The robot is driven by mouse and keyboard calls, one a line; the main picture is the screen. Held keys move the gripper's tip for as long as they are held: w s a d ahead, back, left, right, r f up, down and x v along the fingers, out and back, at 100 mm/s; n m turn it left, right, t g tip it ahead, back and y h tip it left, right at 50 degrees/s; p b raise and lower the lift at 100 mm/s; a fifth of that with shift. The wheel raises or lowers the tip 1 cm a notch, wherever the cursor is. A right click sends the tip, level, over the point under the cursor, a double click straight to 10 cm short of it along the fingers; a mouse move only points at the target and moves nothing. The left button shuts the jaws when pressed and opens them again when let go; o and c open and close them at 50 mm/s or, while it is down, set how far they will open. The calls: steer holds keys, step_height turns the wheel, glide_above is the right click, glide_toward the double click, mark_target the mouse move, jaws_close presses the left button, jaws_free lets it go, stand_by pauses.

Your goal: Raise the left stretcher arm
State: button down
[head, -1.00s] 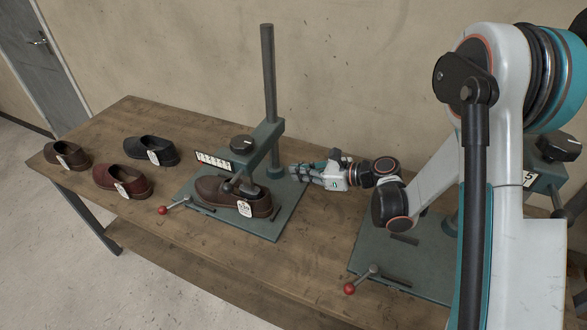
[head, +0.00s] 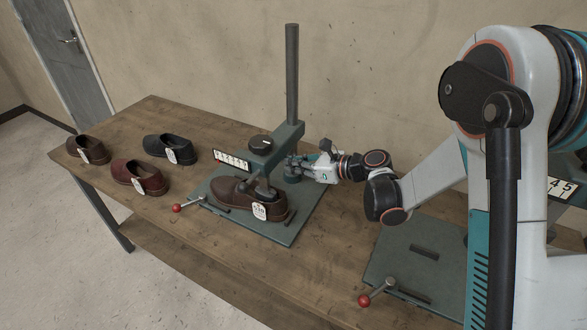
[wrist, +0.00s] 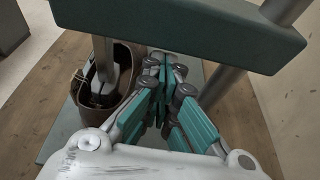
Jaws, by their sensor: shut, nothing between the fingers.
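The left stretcher has a green horizontal arm (head: 275,152) on a dark upright post (head: 292,75), with a black knob (head: 260,144) and a number strip (head: 231,161). Its lower press end reaches into a brown tagged shoe (head: 237,195) on the green base plate (head: 290,235). My gripper (head: 293,163) is beside the post, close to the stretcher arm. In the wrist view the stretcher arm (wrist: 190,30) spans above my gripper (wrist: 166,72), and the brown shoe (wrist: 125,85) lies to its left. My fingers are shut and empty, below the arm; I cannot tell whether they touch it.
A red-knobbed lever (head: 177,208) sticks out at the left plate's front. Black (head: 170,149), red (head: 140,177) and brown (head: 88,149) tagged shoes stand at the table's left. A second, empty plate (head: 440,262) with a red-knobbed lever (head: 365,300) is at right.

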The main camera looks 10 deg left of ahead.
step_height(320, 180, up, 21)
steer(key=p, duration=1)
steer(key=shift+f, duration=0.2)
steer(key=shift+w, duration=0.15)
steer(key=shift+r, duration=0.1)
steer(key=v, duration=1.2)
steer(key=shift+f, duration=0.2)
